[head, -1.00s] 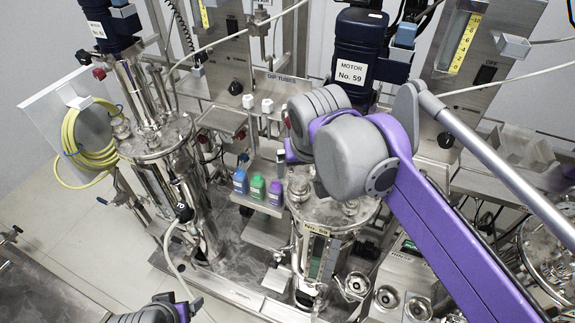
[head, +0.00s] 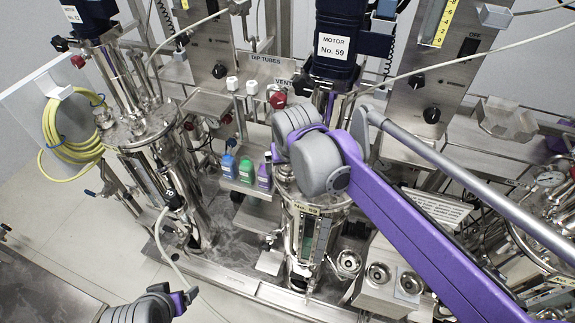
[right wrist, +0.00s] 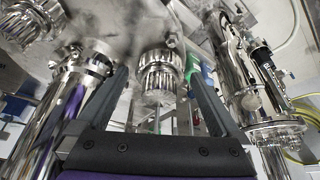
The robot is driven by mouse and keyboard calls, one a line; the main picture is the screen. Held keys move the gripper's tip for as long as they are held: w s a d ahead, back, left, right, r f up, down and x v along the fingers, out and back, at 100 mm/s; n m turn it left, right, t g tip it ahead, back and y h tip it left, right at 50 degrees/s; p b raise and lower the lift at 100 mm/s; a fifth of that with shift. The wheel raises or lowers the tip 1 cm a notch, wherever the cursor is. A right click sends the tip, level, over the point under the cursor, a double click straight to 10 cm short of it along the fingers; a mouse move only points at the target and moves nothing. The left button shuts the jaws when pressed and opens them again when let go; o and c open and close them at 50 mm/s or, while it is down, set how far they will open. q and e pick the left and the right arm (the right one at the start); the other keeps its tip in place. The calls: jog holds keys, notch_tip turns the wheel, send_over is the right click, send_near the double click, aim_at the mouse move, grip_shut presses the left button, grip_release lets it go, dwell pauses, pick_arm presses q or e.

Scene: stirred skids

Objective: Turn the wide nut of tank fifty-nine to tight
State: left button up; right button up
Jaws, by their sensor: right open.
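Tank fifty-nine (head: 313,236) is a shiny steel vessel under the dark blue motor labelled No. 59 (head: 334,46). My right arm's grey wrist covers much of its lid in the head view and hides the right jaws. In the right wrist view my right gripper (right wrist: 157,76) is open. A ribbed steel nut (right wrist: 160,78) shows between its two dark fingers, apart from both; whether it is the wide nut I cannot tell.
Blue, green and purple bottles (head: 246,170) stand on a shelf left of tank fifty-nine. Another tank (head: 140,130) with a coiled yellow hose (head: 60,150) stands further left. A steel box with round fittings (head: 392,270) is at right. Floor is clear at lower left.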

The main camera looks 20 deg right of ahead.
jog(key=c, duration=1.3)
